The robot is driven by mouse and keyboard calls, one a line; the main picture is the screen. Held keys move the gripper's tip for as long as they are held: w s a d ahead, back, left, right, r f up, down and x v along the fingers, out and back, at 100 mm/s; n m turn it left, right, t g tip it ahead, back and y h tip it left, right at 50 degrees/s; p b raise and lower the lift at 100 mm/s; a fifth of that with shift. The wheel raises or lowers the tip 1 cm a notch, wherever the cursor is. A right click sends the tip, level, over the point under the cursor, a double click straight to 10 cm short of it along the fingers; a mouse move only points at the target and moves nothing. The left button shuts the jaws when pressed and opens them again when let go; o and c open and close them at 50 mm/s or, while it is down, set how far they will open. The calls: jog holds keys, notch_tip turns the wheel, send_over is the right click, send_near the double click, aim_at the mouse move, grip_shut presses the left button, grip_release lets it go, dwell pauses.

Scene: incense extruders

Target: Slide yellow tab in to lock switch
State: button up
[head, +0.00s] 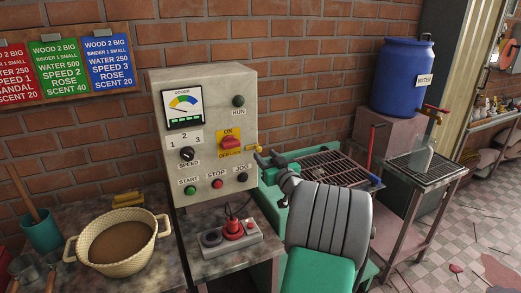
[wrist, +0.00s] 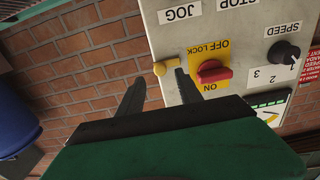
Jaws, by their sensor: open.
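The red rotary switch (head: 231,142) sits on a yellow ON / OFF LOCK plate on the front of the beige control box (head: 206,104). The wrist view shows the red switch (wrist: 213,72) upside down. The yellow tab (wrist: 166,66) sticks out at the box edge beside the plate, level with the lock label; in the head view it shows at the right edge (head: 258,149). My gripper (wrist: 160,90) is open and empty, its two dark fingers pointing at the box. The tab appears just beyond the gap between them; I cannot tell the exact distance.
Other knobs and buttons crowd the box front, including the speed knob (head: 187,154). A red-knobbed control block (head: 232,236) lies below it. A basin of brown powder (head: 120,243) stands left. A green machine with a grille (head: 330,168) is right.

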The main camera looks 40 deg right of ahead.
aim_at(259, 150)
jog(key=p+x, duration=0.1)
jog(key=x, duration=0.3)
jog(key=shift+w+d, duration=0.1)
jog(key=shift+w, duration=0.2)
jog(key=shift+c, duration=0.4)
grip_shut()
dwell(0.7)
